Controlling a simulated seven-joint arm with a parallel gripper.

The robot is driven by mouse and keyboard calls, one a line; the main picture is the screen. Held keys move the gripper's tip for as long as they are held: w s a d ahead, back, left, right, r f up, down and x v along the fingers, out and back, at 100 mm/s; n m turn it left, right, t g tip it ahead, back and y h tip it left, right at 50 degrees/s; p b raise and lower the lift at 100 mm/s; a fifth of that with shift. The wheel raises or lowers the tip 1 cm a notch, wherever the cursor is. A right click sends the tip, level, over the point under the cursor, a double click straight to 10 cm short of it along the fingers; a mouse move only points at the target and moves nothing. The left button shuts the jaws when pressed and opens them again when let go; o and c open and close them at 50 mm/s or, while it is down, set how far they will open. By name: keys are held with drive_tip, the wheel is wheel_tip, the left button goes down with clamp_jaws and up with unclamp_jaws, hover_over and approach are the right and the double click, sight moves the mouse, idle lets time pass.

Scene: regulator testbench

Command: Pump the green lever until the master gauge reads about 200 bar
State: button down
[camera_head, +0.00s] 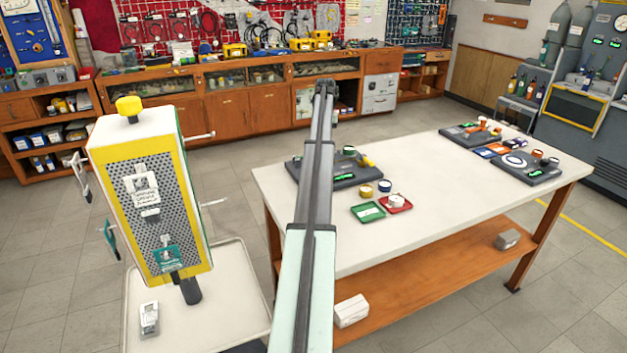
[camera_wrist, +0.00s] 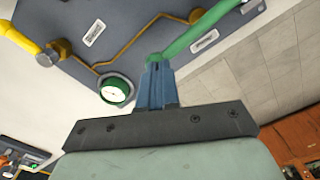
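In the wrist view my gripper (camera_wrist: 158,64) has its blue fingers close together at the lower end of the green lever (camera_wrist: 205,32). It looks shut on the lever, though the fingers hide part of the contact. The lever slants up to the right over the grey bench plate (camera_wrist: 140,28). A green-rimmed gauge (camera_wrist: 115,91) with a white face lies left of the fingers. Its reading is too small to make out, and I cannot tell whether it is the master gauge. In the head view my arm hides the gripper.
A yellow lever (camera_wrist: 18,38) sits at the upper left of the wrist view. In the head view, a dark test panel (camera_head: 335,171) lies on the white table (camera_head: 470,215), near a green tray (camera_head: 368,211) and a red tray (camera_head: 396,204). A yellow-framed cabinet (camera_head: 165,225) stands left.

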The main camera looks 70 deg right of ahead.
drive_tip(key=shift+f, duration=1.15)
drive_tip(key=shift+r, duration=0.1)
idle(0.3)
drive_tip(key=shift+r, duration=2.85)
wheel_tip(320, 180, up, 5)
